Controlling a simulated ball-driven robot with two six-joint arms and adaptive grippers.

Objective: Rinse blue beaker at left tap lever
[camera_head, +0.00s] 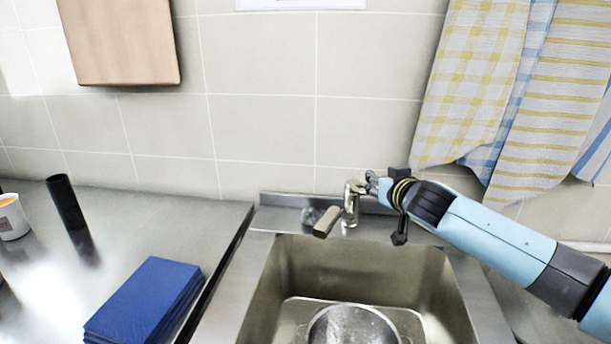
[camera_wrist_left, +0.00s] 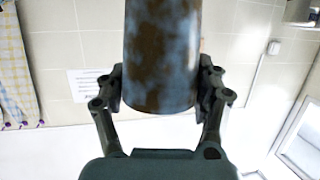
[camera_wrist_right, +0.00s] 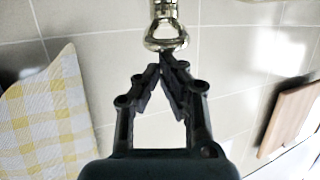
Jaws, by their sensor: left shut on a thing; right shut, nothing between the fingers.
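The blue beaker (camera_wrist_left: 162,55) shows in the left wrist view, with brown stains over much of its wall. My left gripper (camera_wrist_left: 162,95) is shut on it, with a finger on each side. Neither the beaker nor my left gripper shows in the head view. The metal tap (camera_head: 351,203) stands behind the sink. My right gripper (camera_head: 372,184) is at the tap's right side, shut and empty. In the right wrist view its fingertips (camera_wrist_right: 163,62) meet at the lower edge of the tap's metal loop-shaped lever (camera_wrist_right: 166,38); whether they touch is unclear. No running water is visible.
A metal pot (camera_head: 352,326) stands in the sink basin (camera_head: 290,275). Left on the counter are a blue stack (camera_head: 145,298), a black cylinder (camera_head: 68,205) and a white cup (camera_head: 12,222). Towels (camera_head: 540,95) hang at right; a wooden board (camera_head: 120,40) hangs at left.

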